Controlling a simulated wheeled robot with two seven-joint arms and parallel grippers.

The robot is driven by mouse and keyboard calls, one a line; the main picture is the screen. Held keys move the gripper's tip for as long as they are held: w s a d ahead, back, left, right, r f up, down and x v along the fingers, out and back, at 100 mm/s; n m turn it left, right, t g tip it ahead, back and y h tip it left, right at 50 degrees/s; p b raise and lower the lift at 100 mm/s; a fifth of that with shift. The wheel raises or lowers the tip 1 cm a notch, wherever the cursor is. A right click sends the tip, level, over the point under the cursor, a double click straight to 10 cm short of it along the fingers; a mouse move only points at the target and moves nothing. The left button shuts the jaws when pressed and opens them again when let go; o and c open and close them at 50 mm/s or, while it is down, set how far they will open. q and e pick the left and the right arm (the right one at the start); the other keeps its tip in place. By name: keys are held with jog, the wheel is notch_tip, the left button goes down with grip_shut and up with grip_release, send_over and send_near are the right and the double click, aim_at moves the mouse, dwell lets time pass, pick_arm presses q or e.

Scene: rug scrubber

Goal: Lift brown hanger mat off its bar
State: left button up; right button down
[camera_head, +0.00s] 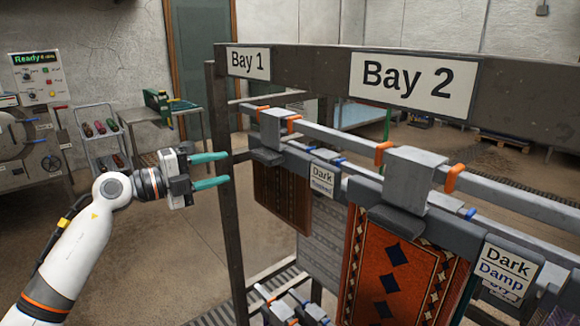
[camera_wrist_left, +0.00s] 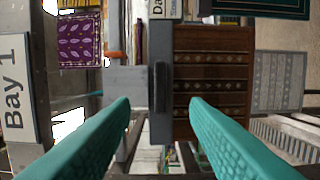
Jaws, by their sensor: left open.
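The brown patterned mat (camera_head: 282,200) hangs under Bay 1 from a grey hanger (camera_head: 271,130) that hooks over the rail between orange clips. In the left wrist view the brown mat (camera_wrist_left: 212,62) appears sideways, right of the dark hanger bar, with the grey hanger bracket (camera_wrist_left: 126,88) to its left. My left gripper (camera_head: 229,168) is open and empty, left of the Bay 1 post and apart from the hanger. Its teal fingertips (camera_wrist_left: 160,103) are spread on either side of the hanger in the wrist view. My right gripper is not in view.
A Bay 1 sign (camera_head: 249,63) and a Bay 2 sign (camera_head: 414,83) are on the top beam. An orange-red mat (camera_head: 388,265) hangs to the right, with a grey mat (camera_head: 322,240) between. The upright post (camera_head: 228,200) stands close to my left fingers. Open floor lies left.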

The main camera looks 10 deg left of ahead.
aim_at(259, 159)
pick_arm(q)
jog(key=p+x, duration=0.1)
jog(key=x, duration=0.3)
jog(key=shift+w+d, duration=0.1)
jog(key=shift+w, duration=0.2)
jog(key=shift+w+d+p, duration=0.15)
jog(key=shift+d+p, duration=0.15)
jog(key=shift+p, duration=0.15)
jog(key=p+x, duration=0.2)
jog(key=x, duration=0.2)
jog(key=shift+d, duration=0.25)
jog(key=shift+w+d+f, duration=0.1)
jog(key=shift+w+d, duration=0.05)
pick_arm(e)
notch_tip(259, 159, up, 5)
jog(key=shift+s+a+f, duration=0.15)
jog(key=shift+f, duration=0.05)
pick_arm(q)
grip_shut()
